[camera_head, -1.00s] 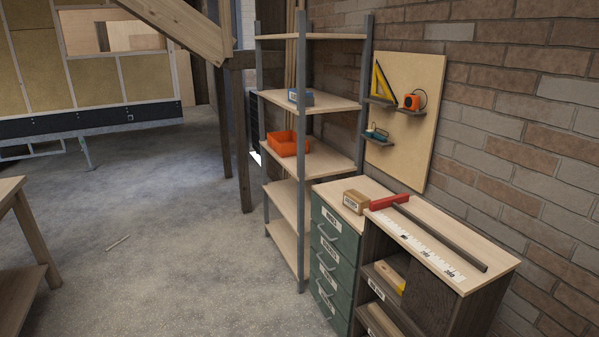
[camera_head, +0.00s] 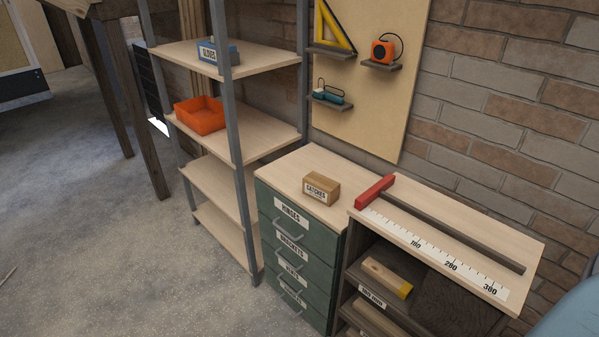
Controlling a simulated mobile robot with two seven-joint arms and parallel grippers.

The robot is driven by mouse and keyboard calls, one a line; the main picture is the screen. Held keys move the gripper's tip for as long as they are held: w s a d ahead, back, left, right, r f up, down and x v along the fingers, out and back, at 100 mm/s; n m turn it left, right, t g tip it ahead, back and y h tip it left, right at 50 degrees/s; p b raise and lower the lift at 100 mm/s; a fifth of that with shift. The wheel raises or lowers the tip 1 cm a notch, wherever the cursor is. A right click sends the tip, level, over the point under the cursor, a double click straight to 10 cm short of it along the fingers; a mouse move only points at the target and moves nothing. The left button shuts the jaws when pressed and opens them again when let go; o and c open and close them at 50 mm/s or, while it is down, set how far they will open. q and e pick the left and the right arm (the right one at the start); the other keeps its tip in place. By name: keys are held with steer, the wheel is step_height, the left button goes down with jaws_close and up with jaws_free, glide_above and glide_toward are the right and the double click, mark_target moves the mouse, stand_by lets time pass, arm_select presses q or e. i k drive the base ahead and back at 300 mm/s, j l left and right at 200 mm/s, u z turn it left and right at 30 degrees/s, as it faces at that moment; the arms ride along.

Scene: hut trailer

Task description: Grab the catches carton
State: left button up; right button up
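The catches carton (camera_head: 321,188) is a small brown box with a white label reading CATCHES on its front. It sits on the light wooden top of the green drawer cabinet (camera_head: 292,250), near the right part of that top. Nothing touches it from above. Neither of my grippers shows in the head view.
Right of the carton, a cabinet top bears a red-ended bar (camera_head: 445,232) and a printed scale (camera_head: 440,258). A shelf rack (camera_head: 232,150) with an orange bin (camera_head: 200,115) and a blue box (camera_head: 218,52) stands left. A tool board (camera_head: 395,120) hangs behind.

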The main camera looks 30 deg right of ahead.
mark_target(324, 190)
steer(key=i+z, duration=0.35)
steer(key=i+j+z, duration=0.3)
steer(key=i, duration=0.15)
steer(key=i+j+z, duration=0.2)
steer(key=i+z, duration=0.15)
